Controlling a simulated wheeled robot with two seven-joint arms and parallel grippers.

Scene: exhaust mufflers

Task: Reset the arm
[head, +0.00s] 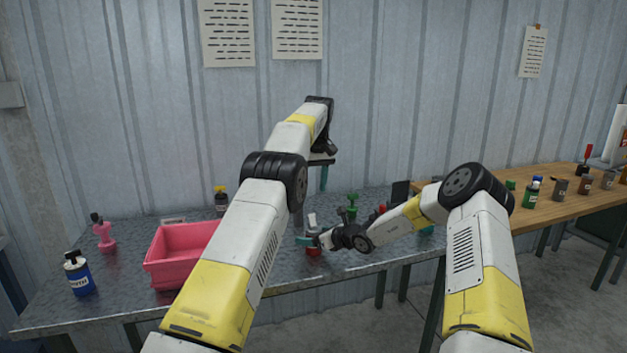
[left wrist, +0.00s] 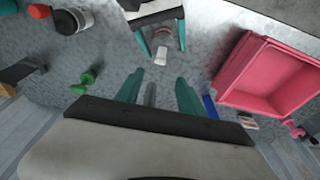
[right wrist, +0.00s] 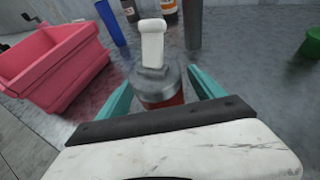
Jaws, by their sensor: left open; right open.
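My left gripper (head: 324,178) is open and empty, raised above the metal table; its teal fingers (left wrist: 160,95) also show in the left wrist view. My right gripper (head: 308,240) is low over the table, near its front edge. It is open, with one finger on each side of a bottle (head: 313,251) with a white top, grey shoulder and red body. In the right wrist view the bottle (right wrist: 152,72) stands upright between the fingers (right wrist: 155,92); I cannot tell whether they touch it.
A pink bin (head: 182,252) stands to the left on the metal table (head: 120,310). A green object (head: 352,203) is behind my right gripper. A wooden table (head: 560,205) with several jars is at right.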

